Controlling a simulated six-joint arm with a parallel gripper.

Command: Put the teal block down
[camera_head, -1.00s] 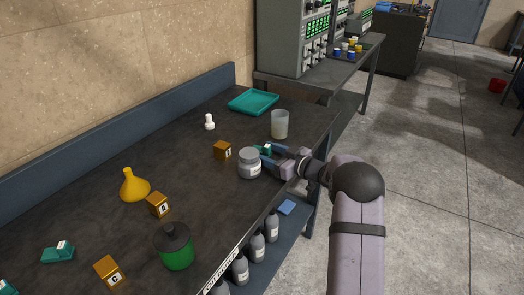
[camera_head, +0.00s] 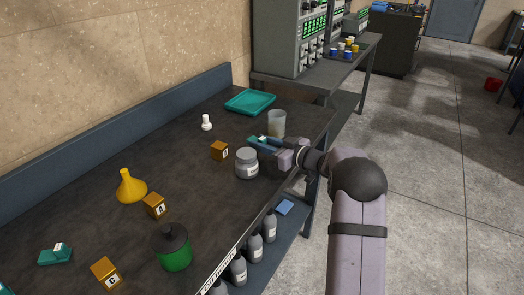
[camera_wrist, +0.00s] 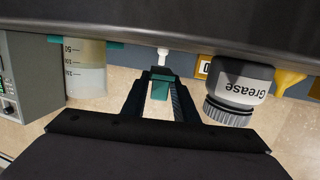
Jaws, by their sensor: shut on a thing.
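In the head view the teal block (camera_head: 256,139) shows only partly, at the fingertips of my gripper (camera_head: 264,143). My gripper is shut on it, low over the dark bench (camera_head: 190,160) near its right end. I cannot tell if the block touches the bench. The gripper lies just behind the grey grease jar (camera_head: 247,165) and in front of the translucent beaker (camera_head: 277,123).
An orange block (camera_head: 219,151) stands left of the grease jar. A white bottle (camera_head: 206,123) and a teal tray (camera_head: 250,102) are farther back. A yellow funnel (camera_head: 130,187), a green jar (camera_head: 173,250) and another teal block (camera_head: 56,254) stand nearer. The bench's middle is clear.

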